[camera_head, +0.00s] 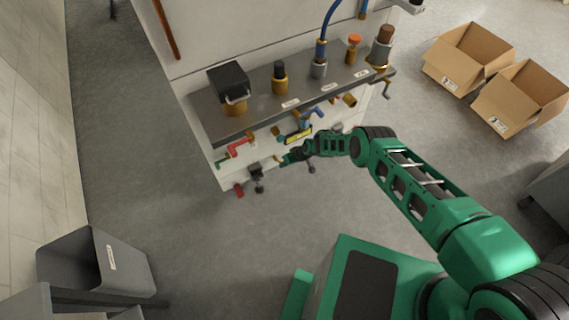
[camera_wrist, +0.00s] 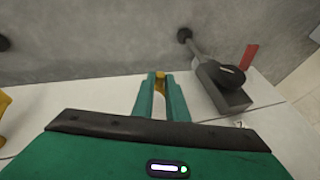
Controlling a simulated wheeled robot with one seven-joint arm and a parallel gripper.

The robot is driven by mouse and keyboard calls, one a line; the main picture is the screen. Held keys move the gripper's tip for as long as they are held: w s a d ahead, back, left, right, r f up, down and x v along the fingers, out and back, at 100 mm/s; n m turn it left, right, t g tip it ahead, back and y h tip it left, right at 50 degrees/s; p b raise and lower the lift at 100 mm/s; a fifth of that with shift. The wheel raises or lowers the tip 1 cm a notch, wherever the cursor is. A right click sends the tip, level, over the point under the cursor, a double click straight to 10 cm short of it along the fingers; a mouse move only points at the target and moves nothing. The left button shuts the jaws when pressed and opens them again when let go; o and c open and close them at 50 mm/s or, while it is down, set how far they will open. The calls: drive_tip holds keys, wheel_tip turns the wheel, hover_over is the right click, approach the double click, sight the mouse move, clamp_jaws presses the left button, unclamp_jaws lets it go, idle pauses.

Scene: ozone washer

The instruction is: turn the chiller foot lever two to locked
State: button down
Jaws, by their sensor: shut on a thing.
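My gripper (camera_wrist: 160,80) points at the lower front of the white machine. Its green fingers are shut on a small yellow piece (camera_wrist: 160,75), of which only the tip shows between them. I cannot tell whether this piece is foot lever two. In the head view my gripper (camera_head: 287,159) is at the machine's lower front edge, partly hidden by my wrist. A dark foot (camera_wrist: 222,85) with a rod and round knob stands to the right of the fingers, apart from them. In the head view a black foot (camera_head: 257,178) shows left of my gripper. No lever labels are readable.
A red piece (camera_wrist: 249,56) shows beyond the dark foot. A red handle (camera_head: 239,148) is on the machine front, below the dark shelf (camera_head: 208,122) with several fittings. Two open cardboard boxes (camera_head: 468,55) stand at right, a grey bin (camera_head: 85,275) at lower left. Left floor is clear.

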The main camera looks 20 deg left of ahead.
drive_tip(key=shift+d+f+g, duration=0.35)
drive_tip(key=shift+f+g, duration=0.05)
drive_tip(key=shift+f, duration=0.05)
idle(0.4)
drive_tip(key=c, duration=1.9)
unclamp_jaws()
drive_tip(key=shift+o, duration=0.8)
drive_tip(key=shift+a+r, duration=0.1)
drive_tip(key=shift+a, duration=0.1)
drive_tip(key=shift+r, duration=0.15)
drive_tip(key=v, duration=1)
drive_tip(key=shift+d, duration=0.45)
